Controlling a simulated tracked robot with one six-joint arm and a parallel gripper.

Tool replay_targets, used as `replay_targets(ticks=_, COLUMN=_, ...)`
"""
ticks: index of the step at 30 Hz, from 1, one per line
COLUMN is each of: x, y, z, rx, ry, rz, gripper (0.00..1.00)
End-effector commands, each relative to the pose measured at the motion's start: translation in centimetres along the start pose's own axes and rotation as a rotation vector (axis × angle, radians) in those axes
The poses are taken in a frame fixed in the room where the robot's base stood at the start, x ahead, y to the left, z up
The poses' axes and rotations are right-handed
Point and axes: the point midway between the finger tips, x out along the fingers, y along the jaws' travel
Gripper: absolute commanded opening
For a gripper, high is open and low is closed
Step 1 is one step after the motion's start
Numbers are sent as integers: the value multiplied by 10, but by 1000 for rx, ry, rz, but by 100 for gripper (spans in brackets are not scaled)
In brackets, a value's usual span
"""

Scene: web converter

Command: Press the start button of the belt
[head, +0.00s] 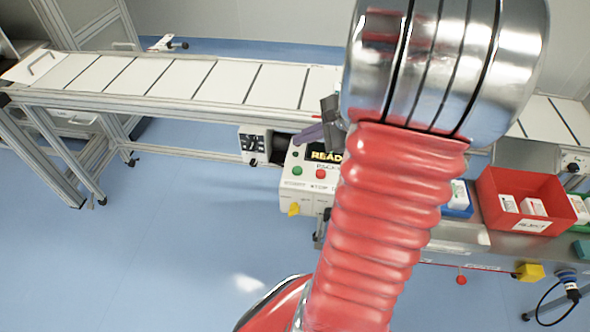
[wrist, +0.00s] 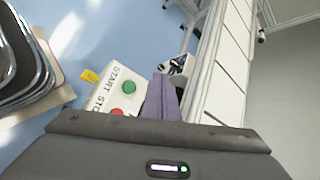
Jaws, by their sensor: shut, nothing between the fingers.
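The control box (head: 305,190) has a green start button (head: 297,170) at its left and a red stop button (head: 320,173) beside it. The wrist view shows the green button (wrist: 128,88), labelled START, and the red button (wrist: 115,113), its label partly hidden. My gripper (head: 299,137) is shut and empty, with purple fingers, above and behind the buttons in the head view. In the wrist view its fingertips (wrist: 161,78) lie right of the green button, apart from it in the picture; their height above the box is unclear. The belt (head: 180,78) runs behind.
A yellow knob (head: 293,209) sits low on the box. A second small panel (head: 253,143) stands left of it. A red reject bin (head: 515,185) with white boxes is right. Open blue floor lies left.

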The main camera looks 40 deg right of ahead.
Motion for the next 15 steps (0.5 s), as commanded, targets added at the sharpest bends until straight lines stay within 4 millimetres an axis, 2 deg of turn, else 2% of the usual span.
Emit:
replay_targets(ticks=7, x=8, y=6, z=-5, rx=1, ry=-2, rz=1, gripper=0)
replay_targets(ticks=15, x=27, y=20, z=-18, rx=1, ry=-2, rz=3, gripper=0)
